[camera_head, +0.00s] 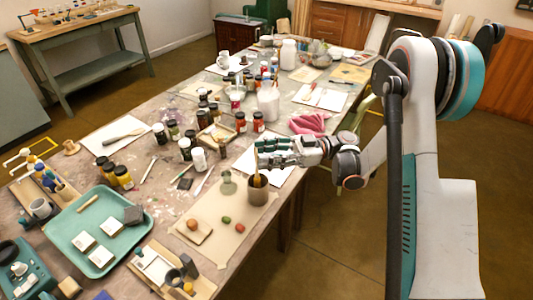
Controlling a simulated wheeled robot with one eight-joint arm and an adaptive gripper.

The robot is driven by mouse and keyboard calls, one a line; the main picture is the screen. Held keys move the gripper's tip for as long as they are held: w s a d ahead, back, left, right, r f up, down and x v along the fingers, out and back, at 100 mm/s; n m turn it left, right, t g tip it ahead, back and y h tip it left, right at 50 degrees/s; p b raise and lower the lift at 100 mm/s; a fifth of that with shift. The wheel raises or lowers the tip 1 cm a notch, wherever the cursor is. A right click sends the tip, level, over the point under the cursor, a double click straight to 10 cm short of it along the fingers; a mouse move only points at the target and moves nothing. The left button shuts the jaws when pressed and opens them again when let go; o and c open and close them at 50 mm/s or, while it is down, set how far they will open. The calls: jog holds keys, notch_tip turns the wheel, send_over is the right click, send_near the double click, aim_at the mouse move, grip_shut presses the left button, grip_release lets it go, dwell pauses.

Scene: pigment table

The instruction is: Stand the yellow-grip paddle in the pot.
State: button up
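The pot (258,192) is a grey-brown cylinder standing upright on a beige sheet near the table's right edge. A paddle with a yellowish grip (257,167) stands nearly upright at the pot's mouth. Its lower end is hidden behind the pot wall, so I cannot see whether it touches the bottom. My gripper (262,151) reaches in from the right, with its dark fingertips at the upper part of the paddle, above the pot rim. The view is too small to tell whether the fingers press on the grip or stand apart around it.
The beige sheet also holds a small board (194,231) with a round reddish piece and loose red and green pieces. A glass jar (228,183) stands just left of the pot. A teal tray (99,231) lies at left. A pink cloth (310,123) and bottles lie beyond my gripper.

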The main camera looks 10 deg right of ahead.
jog(key=shift+o, duration=1.2)
jog(key=shift+d, duration=0.1)
jog(key=d, duration=0.7)
jog(key=shift+w+d+f, duration=0.15)
jog(key=shift+w+f, duration=0.15)
jog(key=shift+w, duration=0.15)
jog(key=s+a+r+m+t+h, duration=0.4)
jog(key=a+r+m+h, duration=0.3)
jog(key=m, duration=0.4)
jog(key=s+d+m+t+h, duration=0.5)
jog(key=s+d+m+h, duration=0.4)
jog(key=s, duration=0.9)
jog(key=d+h, duration=0.2)
jog(key=d, duration=0.2)
jog(key=shift+d+r+t+h, duration=0.15)
jog(key=shift+r+t+h, duration=0.15)
jog(key=shift+h, duration=0.1)
